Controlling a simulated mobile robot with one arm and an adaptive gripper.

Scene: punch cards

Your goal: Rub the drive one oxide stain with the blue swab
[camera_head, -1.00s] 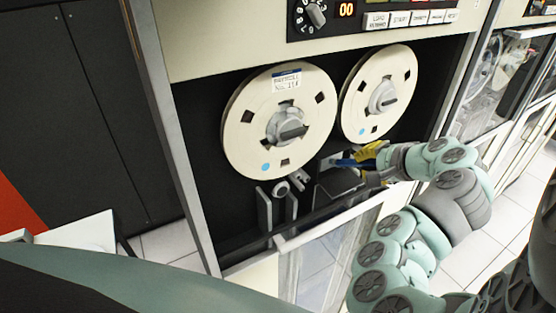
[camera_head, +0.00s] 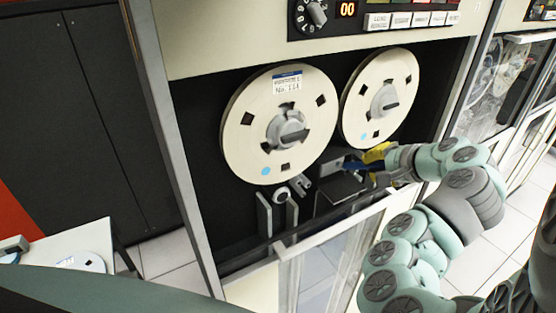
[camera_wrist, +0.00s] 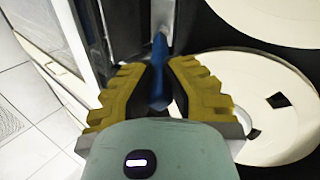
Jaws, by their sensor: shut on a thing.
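The blue swab (camera_head: 354,165) is held in my gripper (camera_head: 374,160), whose yellow fingers are shut on it. The swab points left toward the grey head block (camera_head: 345,184) below and between the two reels. In the wrist view, the blue swab (camera_wrist: 158,72) sits between the yellow fingers (camera_wrist: 157,85) and points away toward a grey metal part. I cannot tell whether its tip touches the block. The oxide stain cannot be made out in either view.
Two cream tape reels, left (camera_head: 279,125) and right (camera_head: 378,98), sit above the head block. A clear door panel (camera_head: 318,268) is below. A white table (camera_head: 85,242) stands at lower left. More tape drives (camera_head: 505,75) line the right.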

